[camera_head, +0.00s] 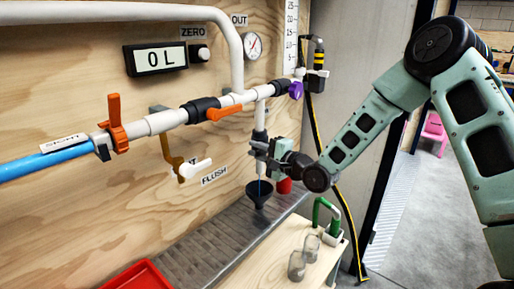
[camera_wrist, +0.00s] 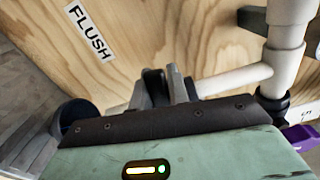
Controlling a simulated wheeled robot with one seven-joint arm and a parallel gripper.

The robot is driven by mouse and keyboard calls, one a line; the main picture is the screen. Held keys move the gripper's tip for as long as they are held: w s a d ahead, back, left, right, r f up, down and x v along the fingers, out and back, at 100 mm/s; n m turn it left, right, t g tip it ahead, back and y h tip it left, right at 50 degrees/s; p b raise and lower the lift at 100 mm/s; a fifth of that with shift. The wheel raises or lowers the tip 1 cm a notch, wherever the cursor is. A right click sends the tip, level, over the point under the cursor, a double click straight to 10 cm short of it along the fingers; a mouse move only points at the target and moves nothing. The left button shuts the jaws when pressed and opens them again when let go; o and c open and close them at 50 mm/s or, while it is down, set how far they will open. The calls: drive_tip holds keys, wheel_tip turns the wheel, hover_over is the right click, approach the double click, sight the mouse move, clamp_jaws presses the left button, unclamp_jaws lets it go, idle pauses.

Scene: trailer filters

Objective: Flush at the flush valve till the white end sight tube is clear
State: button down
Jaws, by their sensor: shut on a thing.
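My gripper (camera_head: 262,150) is at the lower end of the vertical white pipe (camera_head: 260,113), above a dark funnel (camera_head: 258,194). In the wrist view its fingers (camera_wrist: 167,90) are shut on a dark part, seemingly the flush valve's handle (camera_wrist: 154,82), beside a white pipe (camera_wrist: 235,80). The fingers and palm hide most of the valve. The FLUSH label (camera_head: 215,175) is left of the gripper. A white-ended tube (camera_head: 195,168) shows beside a brass-coloured bracket; I cannot tell whether it is the sight tube or clear inside.
The display (camera_head: 160,57) reads 0 L. Orange handles (camera_head: 117,124) and a purple handle (camera_head: 296,90) sit on the pipework.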

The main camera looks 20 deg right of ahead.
drive_tip(key=shift+w+d+r+m+p, duration=0.2)
drive_tip(key=shift+r+m+p, duration=0.3)
drive_tip(key=shift+m+p, duration=0.65)
drive_tip(key=shift+w+d+r+m+p, duration=0.1)
drive_tip(key=shift+d+r+m+p, duration=0.35)
drive_tip(key=shift+m+p, duration=0.75)
drive_tip(key=shift+w+d+r+m+p, duration=0.15)
drive_tip(key=shift+r+m+p, duration=0.6)
drive_tip(key=shift+m, duration=0.7)
drive_tip(key=shift+f, duration=0.2)
drive_tip(key=c, duration=1.4)
unclamp_jaws()
drive_tip(key=shift+o, duration=0.3)
drive_tip(key=shift+r, duration=0.1)
drive_tip(key=shift+w+r, duration=0.1)
drive_tip(key=shift+r, duration=0.1)
